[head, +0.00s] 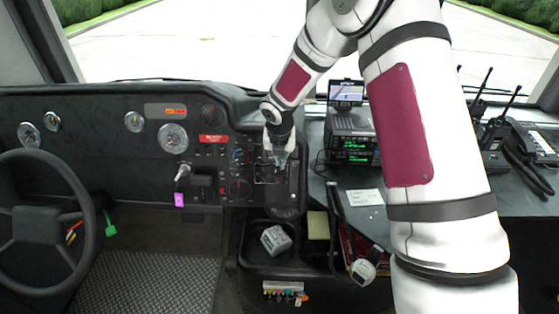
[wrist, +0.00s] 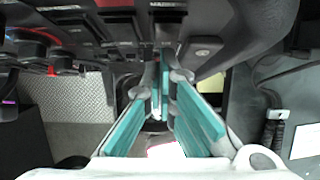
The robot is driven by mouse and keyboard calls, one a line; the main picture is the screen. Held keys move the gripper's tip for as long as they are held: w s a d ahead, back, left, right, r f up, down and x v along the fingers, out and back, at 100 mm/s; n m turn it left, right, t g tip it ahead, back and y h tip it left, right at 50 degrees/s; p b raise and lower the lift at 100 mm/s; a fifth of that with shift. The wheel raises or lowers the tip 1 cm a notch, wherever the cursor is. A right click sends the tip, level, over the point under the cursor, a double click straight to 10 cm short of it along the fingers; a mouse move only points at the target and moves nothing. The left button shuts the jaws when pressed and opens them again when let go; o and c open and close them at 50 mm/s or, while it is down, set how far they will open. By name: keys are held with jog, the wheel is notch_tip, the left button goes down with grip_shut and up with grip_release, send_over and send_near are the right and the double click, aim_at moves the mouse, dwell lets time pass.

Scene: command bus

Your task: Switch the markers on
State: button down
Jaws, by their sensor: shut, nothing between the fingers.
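The dashboard's switch panel (head: 240,160) is right of the steering wheel, and my gripper (head: 278,158) is in front of its right part. In the wrist view a dark switch (wrist: 163,28) sits below a small pale label that seems to start with "MA"; the rest is too small to read surely. The teal fingers of my gripper (wrist: 160,82) are shut and empty, with their tips close to the panel's lower edge near this switch. I cannot tell whether they touch it. The switch's position is not clear, and in the head view my gripper hides it.
Dark knobs (wrist: 30,45) and more switches lie to the left in the wrist view. A key with a purple tag (head: 179,200) hangs left of the panel. A radio stack (head: 350,145) and handheld radios (head: 493,135) stand right. A tray with a grey box (head: 276,240) is below.

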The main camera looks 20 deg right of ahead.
jog(key=shift+w+f, duration=0.1)
jog(key=shift+w+d+f, duration=0.1)
jog(key=shift+w+f, duration=0.1)
jog(key=shift+r, duration=0.1)
dwell(0.3)
jog(key=shift+r+p, duration=0.45)
jog(key=shift+r, duration=0.25)
jog(key=shift+s, duration=0.1)
